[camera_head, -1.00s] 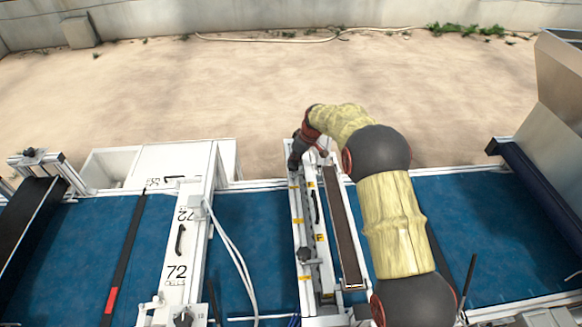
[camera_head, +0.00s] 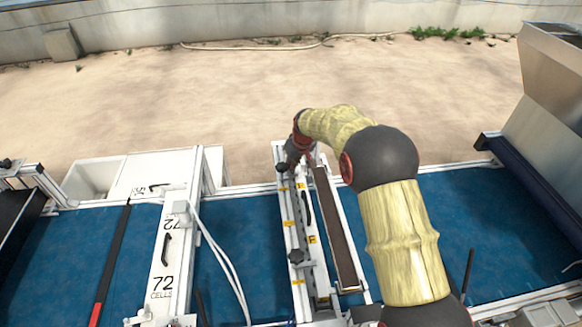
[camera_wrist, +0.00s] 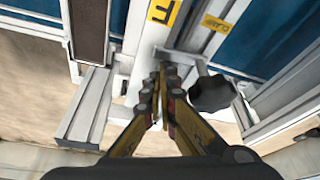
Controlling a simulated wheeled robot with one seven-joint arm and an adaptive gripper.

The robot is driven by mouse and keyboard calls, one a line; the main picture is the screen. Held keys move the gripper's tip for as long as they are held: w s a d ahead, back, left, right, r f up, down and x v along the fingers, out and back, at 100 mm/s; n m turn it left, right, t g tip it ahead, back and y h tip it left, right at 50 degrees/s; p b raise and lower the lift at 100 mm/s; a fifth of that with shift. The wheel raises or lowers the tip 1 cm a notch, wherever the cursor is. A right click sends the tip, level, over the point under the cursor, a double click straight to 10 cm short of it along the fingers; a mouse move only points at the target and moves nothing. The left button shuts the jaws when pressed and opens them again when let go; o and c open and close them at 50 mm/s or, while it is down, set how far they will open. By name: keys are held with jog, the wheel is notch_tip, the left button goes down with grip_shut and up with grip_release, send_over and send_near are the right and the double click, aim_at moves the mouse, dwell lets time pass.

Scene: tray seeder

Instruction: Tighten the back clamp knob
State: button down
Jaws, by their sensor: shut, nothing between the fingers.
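The back clamp knob (camera_head: 284,164) is black and lobed, at the far end of the white crossbar unit over the blue belt. In the wrist view the black knob (camera_wrist: 212,93) is right of my fingertips, with a visible gap between. My gripper (camera_wrist: 164,76) is shut and empty, its fingertips together over the white bar. In the head view my gripper (camera_head: 294,158) is just right of the back knob, and its fingertips are partly hidden by my wrist. A similar front knob (camera_head: 296,257) sits nearer on the same unit.
A dark brush strip (camera_head: 336,228) runs along the right of the unit. A white gantry marked 72 (camera_head: 172,260) with cables stands to the left. A metal hopper (camera_head: 545,95) is at the right. Open sandy floor lies behind the belt.

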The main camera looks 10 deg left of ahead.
jog(key=shift+s+d, duration=0.1)
jog(key=shift+d, duration=0.05)
dwell(0.6)
jog(key=v, duration=1.2)
jog(key=shift+f, duration=0.1)
jog(key=s+d+m+t+b, duration=0.1)
jog(key=s+d+b, duration=0.3)
jog(key=s+d, duration=0.4)
jog(key=s+d+m+h+b, duration=0.1)
jog(key=s+d+m+b, duration=0.2)
jog(key=s, duration=1.8)
jog(key=s+d+m+t+h+b, duration=0.1)
jog(key=s+d+m+b, duration=0.2)
jog(key=s+d+b, duration=0.4)
jog(key=s+d+f, duration=0.1)
jog(key=s+d, duration=0.6)
jog(key=shift+s+t, duration=0.2)
jog(key=shift+t, duration=0.1)
